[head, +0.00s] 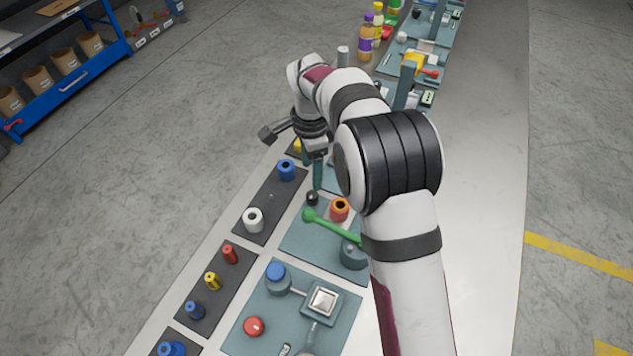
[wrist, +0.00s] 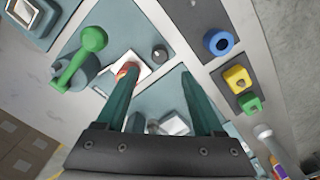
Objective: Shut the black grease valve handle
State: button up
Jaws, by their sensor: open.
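My gripper (head: 317,175) hangs over the bench, pointing down, with its green fingers apart and nothing between the tips. In the wrist view my gripper (wrist: 159,75) shows both fingers spread over a teal panel. A small round black knob (head: 312,198) stands on the panel just below the fingers in the head view. It also shows in the wrist view as a dark knob (wrist: 159,52), beyond the fingertips and apart from them. I cannot tell whether this is the grease valve handle; no other black handle is clear. My arm hides part of the bench.
A green lever (head: 332,227) and an orange ring (head: 339,208) stand close to the knob. A blue ring (wrist: 219,42), yellow block (wrist: 237,78) and green block (wrist: 250,103) lie on a dark strip. A grey block (wrist: 174,124) sits between the fingers' lines of sight.

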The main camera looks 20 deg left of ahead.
aim_at(312, 194)
notch_tip(312, 194, down, 10)
jog(key=shift+r, duration=0.15)
grip_shut()
dwell(0.3)
